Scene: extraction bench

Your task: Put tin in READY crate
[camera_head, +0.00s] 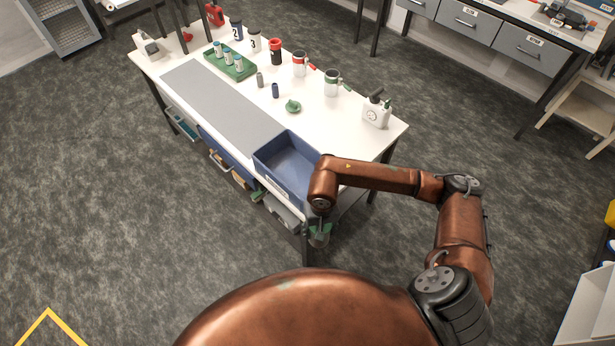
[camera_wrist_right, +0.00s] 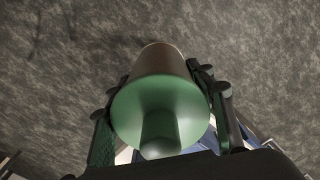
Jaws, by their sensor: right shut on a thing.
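My right gripper (camera_head: 320,228) is shut on the tin (camera_wrist_right: 160,108). The tin has a green end with a round green knob facing the wrist camera and a brownish-grey body beyond it. The gripper's fingers (camera_wrist_right: 160,110) lie along both its sides. In the head view the tin (camera_head: 319,240) is small and partly covered by the gripper, hanging just off the bench's near edge. The blue crate (camera_head: 288,163) sits on the bench's near end, up and left of the gripper. It looks empty, and its front label is too small to read. My left gripper is not in view.
The white bench (camera_head: 336,118) carries a grey mat (camera_head: 222,105), a green rack (camera_head: 231,66) with several small bottles, mugs, dark containers and a white can (camera_head: 376,113). A small green item (camera_head: 293,106) lies behind the crate. Open floor is left of the bench.

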